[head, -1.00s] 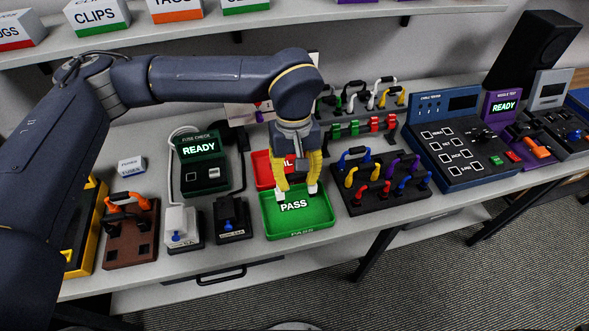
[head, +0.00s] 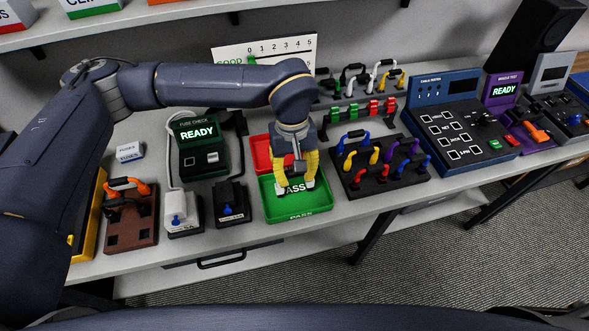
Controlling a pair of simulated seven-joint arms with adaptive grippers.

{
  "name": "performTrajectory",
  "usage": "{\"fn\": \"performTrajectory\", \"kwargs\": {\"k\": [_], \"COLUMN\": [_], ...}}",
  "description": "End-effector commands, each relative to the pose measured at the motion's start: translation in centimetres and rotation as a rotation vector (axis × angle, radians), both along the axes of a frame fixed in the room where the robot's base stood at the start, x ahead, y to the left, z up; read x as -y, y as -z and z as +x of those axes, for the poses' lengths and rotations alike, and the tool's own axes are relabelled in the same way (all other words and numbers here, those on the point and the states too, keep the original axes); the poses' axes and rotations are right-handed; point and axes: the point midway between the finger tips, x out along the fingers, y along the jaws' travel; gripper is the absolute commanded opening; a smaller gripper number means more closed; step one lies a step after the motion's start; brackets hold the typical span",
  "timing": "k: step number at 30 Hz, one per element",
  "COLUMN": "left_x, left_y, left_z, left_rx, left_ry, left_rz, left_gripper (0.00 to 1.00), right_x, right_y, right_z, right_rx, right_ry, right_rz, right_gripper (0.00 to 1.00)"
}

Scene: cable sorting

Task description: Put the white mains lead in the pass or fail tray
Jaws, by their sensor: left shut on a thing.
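A white plug (head: 181,209) with a white cable stands in a holder at the left of the bench. Its cable rises past the fuse checker, and this looks like the white mains lead. My left gripper (head: 297,186) is over the green PASS tray (head: 294,217), well right of that plug, its yellow fingers pointing down. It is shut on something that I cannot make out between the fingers. The fingertips cover part of the PASS label; whether they touch the tray I cannot tell. The red tray (head: 261,153) is just behind, partly hidden. My right gripper is not in view.
The fuse checker (head: 203,150) reads READY. A black plug (head: 231,201) in a holder stands between the white plug and the trays. A block of coloured looped leads (head: 381,184) is close to the right. The bench front edge lies just before the trays.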

Motion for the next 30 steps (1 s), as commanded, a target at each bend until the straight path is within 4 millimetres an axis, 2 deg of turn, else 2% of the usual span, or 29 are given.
{"fn": "performTrajectory", "kwargs": {"k": [30], "left_x": [-0.09], "left_y": [-0.07], "left_z": [0.15], "left_rx": [0.0], "left_ry": [-0.001], "left_rz": [0.0], "left_gripper": [0.02], "right_x": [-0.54], "right_y": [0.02], "right_z": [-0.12], "right_rx": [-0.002], "right_ry": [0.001], "right_rz": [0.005], "right_gripper": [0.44]}}
